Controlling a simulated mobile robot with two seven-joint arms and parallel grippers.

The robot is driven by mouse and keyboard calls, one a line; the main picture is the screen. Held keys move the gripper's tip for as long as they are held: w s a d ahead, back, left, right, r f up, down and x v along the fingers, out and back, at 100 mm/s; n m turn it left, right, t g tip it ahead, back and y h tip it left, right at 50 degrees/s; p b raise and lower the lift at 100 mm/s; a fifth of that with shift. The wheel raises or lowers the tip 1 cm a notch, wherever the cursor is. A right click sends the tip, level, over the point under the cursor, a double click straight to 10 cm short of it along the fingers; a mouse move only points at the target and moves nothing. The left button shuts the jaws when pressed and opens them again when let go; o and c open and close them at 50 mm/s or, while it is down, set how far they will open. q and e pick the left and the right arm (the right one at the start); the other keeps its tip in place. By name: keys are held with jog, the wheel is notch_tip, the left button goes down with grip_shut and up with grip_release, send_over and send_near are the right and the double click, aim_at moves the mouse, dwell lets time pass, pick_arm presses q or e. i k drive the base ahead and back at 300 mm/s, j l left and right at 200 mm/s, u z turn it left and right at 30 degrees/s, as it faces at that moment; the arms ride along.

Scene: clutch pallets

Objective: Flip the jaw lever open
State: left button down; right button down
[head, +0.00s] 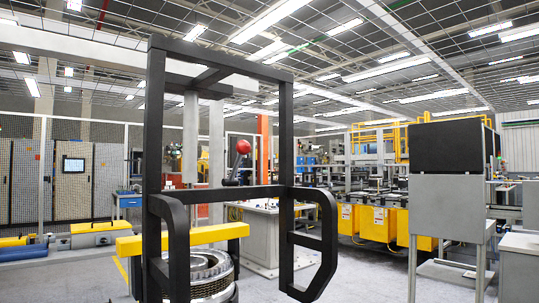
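A lever with a red ball knob (243,147) and a short dark shaft (236,168) stands up near the middle of the head view, behind the opening of a tall black frame. The shaft leans slightly, with the knob at its upper right. I take it for the jaw lever; the jaws it works on cannot be made out. The black frame (285,130) has a bent handle (328,225) on its right and another (180,240) on its left. Neither of my grippers is in view.
A round metal clutch part (205,272) sits low behind the frame, under a yellow beam (190,238). A grey stand with a dark panel (447,147) is at right. Yellow machinery (378,222) lies behind. Grey floor (365,280) shows clear between frame and stand.

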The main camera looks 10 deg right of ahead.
aim_at(244, 147)
jog(key=i+l+u, duration=0.1)
jog(key=l, duration=0.35)
jog(key=i+l+u, duration=0.15)
jog(key=l, duration=0.35)
jog(key=i+l+u, duration=0.1)
jog(key=l, duration=0.4)
